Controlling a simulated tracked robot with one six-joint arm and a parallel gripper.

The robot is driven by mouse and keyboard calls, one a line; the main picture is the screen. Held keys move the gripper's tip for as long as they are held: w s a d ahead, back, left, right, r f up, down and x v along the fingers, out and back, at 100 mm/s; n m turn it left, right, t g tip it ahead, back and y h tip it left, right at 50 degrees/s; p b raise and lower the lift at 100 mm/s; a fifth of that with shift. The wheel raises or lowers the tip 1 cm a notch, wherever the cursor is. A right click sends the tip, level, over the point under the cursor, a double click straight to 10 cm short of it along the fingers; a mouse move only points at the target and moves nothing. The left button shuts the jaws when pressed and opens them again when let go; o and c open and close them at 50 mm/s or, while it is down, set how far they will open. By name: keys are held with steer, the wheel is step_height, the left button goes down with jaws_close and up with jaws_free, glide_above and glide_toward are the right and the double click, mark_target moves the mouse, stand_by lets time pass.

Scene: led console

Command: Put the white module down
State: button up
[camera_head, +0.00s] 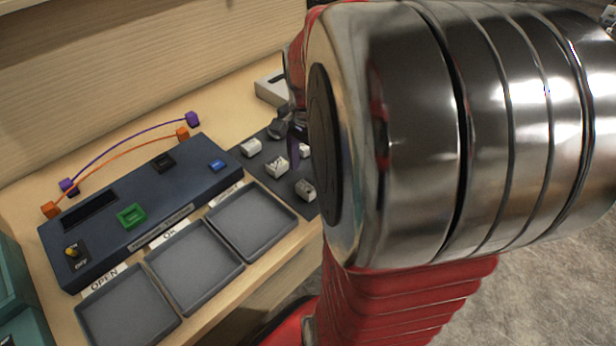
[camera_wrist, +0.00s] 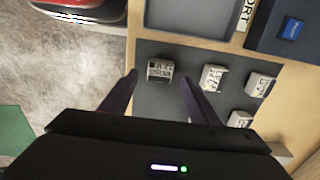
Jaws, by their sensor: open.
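Several small white modules with dark markings sit on a dark mat (camera_wrist: 150,103). One white module (camera_wrist: 160,71) lies near the mat's front edge and shows between my fingertips in the wrist view; it also shows in the head view (camera_head: 305,189). My gripper (camera_wrist: 160,79) is open, with a finger on either side of that module in the picture. I cannot tell how high the fingertips are above the mat. In the head view my gripper is mostly hidden behind my arm.
More white modules stand close by on the mat (camera_wrist: 212,77). Three grey trays (camera_head: 195,265) with labels lie before a blue console (camera_head: 130,214). Purple and orange cables (camera_head: 115,167) arch behind it. A light grey block (camera_head: 272,88) stands at the back.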

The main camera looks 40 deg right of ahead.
mark_target(308, 186)
step_height(308, 186, up, 7)
stand_by(0.3)
steer(key=shift+f, duration=0.1)
stand_by(0.4)
steer(key=s+a+n+t, duration=0.3)
steer(key=a+n+t, duration=0.2)
steer(key=a+n, duration=1.2)
steer(key=a+r, duration=0.1)
steer(key=a, duration=0.4)
steer(key=shift+s+a+n+t, duration=0.15)
steer(key=shift+n+t, duration=0.15)
steer(key=shift+c, duration=0.3)
